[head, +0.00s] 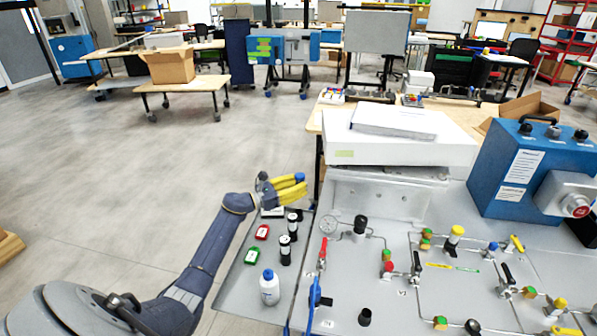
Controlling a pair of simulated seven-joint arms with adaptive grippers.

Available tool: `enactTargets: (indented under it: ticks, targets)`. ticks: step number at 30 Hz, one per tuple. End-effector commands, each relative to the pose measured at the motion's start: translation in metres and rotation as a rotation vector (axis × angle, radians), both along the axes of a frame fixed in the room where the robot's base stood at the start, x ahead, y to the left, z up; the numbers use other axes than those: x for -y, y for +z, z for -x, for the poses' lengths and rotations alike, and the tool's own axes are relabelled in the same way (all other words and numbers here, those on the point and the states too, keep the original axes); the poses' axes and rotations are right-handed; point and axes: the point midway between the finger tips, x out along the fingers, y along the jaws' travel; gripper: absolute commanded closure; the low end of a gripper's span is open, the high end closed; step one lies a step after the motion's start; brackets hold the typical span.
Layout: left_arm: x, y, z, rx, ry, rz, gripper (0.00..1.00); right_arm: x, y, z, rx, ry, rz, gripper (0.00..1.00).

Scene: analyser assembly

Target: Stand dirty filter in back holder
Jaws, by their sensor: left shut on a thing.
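My left gripper (283,189), with yellow fingers, is above the far end of the grey side panel. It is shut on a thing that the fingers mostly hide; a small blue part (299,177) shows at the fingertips. I cannot make out whether this is the dirty filter. Just below and in front of the fingers stands a black-and-white cylinder (292,227) at the back. A similar one (285,251) stands nearer. I cannot tell holder from filter in these two. My right gripper is not in view.
A white bottle with a blue cap (270,289) stands nearer on the panel. Red (262,232) and green (252,256) items lie left of the cylinders. A gauge (328,224), red-handled valve (322,253) and piping are to the right. Open floor lies left.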

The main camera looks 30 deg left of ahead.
Motion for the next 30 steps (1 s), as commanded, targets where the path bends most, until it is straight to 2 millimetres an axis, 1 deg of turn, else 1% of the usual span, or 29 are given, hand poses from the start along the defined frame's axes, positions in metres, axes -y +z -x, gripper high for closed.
enactTargets:
  ticks: [8, 21, 30]
  targets:
    - [0.001, -0.016, 0.002, 0.002, -0.002, 0.004, 1.00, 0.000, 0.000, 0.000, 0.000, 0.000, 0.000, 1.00]
    - [0.001, -0.050, 0.001, 0.002, -0.002, 0.002, 1.00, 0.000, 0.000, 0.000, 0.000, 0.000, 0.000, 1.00]
    - [0.001, -0.065, 0.001, 0.003, -0.002, 0.001, 1.00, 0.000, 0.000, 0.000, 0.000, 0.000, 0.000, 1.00]
